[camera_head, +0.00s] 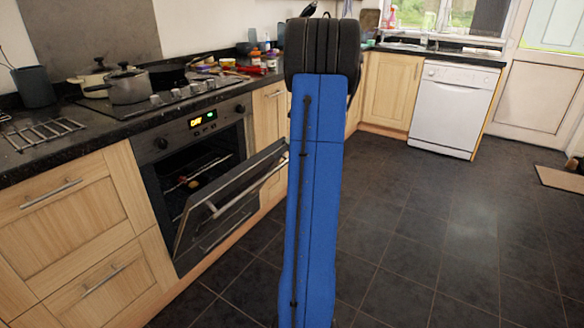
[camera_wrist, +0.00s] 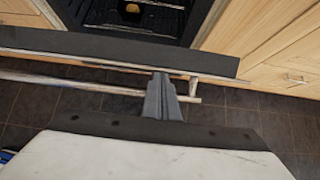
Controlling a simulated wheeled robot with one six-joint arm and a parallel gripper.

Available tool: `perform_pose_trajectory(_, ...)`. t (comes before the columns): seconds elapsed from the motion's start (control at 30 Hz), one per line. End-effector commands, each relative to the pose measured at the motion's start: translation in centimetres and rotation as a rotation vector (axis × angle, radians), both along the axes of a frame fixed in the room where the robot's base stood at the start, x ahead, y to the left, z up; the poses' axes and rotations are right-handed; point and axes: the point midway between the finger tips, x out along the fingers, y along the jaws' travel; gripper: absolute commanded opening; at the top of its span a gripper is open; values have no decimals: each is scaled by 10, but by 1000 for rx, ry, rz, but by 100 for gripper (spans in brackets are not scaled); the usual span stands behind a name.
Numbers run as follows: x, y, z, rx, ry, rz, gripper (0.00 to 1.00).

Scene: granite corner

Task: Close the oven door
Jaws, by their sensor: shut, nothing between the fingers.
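The oven (camera_head: 195,120) is built into the counter at left, with its green display lit. Its door (camera_head: 222,215) stands partly open, tilted outward, with a metal bar handle (camera_head: 245,188) along its upper part. Through the gap a rack and a small item show inside. In the wrist view, the door's top edge (camera_wrist: 110,50) crosses the picture, with the handle (camera_wrist: 75,83) below it. My gripper (camera_wrist: 163,82) is shut and empty, its fingertips overlapping the handle near its right end. I cannot tell whether they touch. In the head view my arm hides the gripper.
A pot (camera_head: 127,88) and several small items stand on the hob and dark counter. Wooden drawers (camera_head: 65,200) are left of the oven. A white dishwasher (camera_head: 453,108) stands at the back.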

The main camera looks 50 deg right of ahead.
Motion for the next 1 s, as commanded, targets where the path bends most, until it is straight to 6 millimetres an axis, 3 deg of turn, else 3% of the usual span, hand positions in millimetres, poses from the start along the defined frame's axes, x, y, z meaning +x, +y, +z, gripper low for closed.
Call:
perform_pose_trajectory(0.2,54,5,32,-16,112,7,0)
perform_pose_trajectory(0.6,141,12,64,-27,306,5,0)
perform_pose_trajectory(1.0,190,15,75,-22,304,0,0)
